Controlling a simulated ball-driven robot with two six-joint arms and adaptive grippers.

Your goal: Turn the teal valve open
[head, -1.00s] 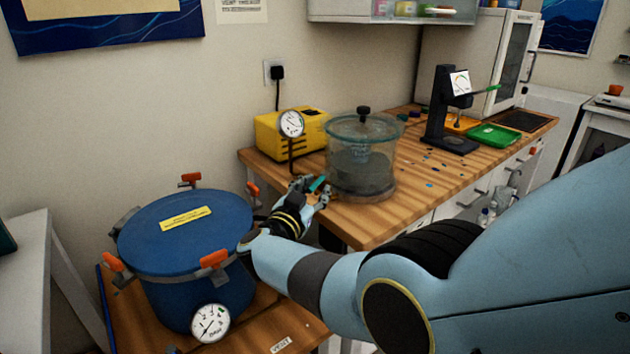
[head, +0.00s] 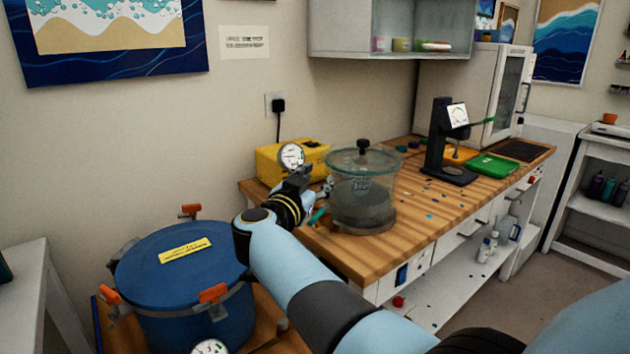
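The teal valve handle (head: 317,216) shows as a small teal bar at the left foot of the glass vacuum chamber (head: 362,192), on the wooden bench. My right gripper (head: 312,186) is just above and left of the handle, beside the chamber's wall. Its wrist hides most of the fingers, so I cannot tell if they are open or touching anything. The handle looks clear of the fingers. A yellow pump (head: 275,160) with a round gauge (head: 291,156) stands behind the gripper. My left gripper is not in view.
A blue pressure pot (head: 180,265) with orange-handled clamps stands at the front left, close under my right forearm. A black stand (head: 440,145) and a green tray (head: 492,165) are farther right on the bench. The bench (head: 400,250) front right of the chamber is mostly clear.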

